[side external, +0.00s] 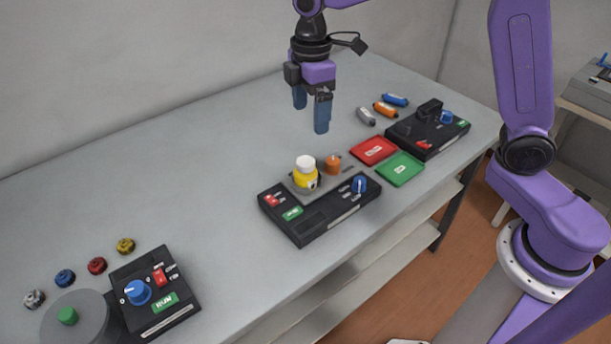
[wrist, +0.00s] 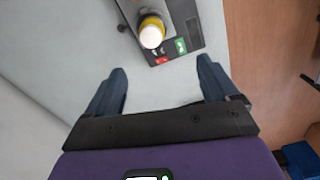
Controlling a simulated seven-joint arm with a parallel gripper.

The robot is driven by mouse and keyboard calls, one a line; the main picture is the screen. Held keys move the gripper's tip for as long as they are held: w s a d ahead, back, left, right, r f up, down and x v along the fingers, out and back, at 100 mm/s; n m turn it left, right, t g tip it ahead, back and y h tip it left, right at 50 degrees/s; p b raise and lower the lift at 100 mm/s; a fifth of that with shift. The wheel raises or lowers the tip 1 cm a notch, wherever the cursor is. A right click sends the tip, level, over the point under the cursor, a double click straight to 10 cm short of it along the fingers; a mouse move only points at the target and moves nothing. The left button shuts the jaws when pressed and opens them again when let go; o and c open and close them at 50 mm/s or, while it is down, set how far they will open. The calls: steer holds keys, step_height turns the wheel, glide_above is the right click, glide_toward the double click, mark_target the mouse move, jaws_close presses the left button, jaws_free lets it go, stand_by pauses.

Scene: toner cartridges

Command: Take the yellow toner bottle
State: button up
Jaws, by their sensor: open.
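The yellow toner bottle (side external: 306,174) has a white cap and stands upright on a grey plate (side external: 296,187) at the back of a black control box (side external: 318,213). In the wrist view the bottle (wrist: 151,32) shows from above, near the top of the picture, beyond the fingertips. My gripper (side external: 311,113) is open and empty, with blue fingers pointing down. It hangs above the table, higher than the bottle and behind it in the side view. In the wrist view my gripper (wrist: 162,80) has its fingers wide apart with bare table between them.
An orange item (side external: 333,165) stands close beside the bottle. A red tray (side external: 373,151) and a green tray (side external: 400,169) lie to the right. Grey, orange and blue cartridges (side external: 385,109) lie near another black box (side external: 428,128). The table's left middle is clear.

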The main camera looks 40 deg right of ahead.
mark_target(304, 162)
steer(key=f, duration=0.4)
steer(key=w+f, duration=0.1)
steer(key=f, duration=0.3)
steer(key=w+f, duration=0.1)
steer(key=f, duration=0.3)
steer(key=shift+w+d+f, duration=0.1)
steer(key=shift+d+f, duration=0.05)
steer(key=shift+f, duration=0.05)
steer(key=shift+a+f, duration=0.2)
steer(key=shift+f, duration=2.45)
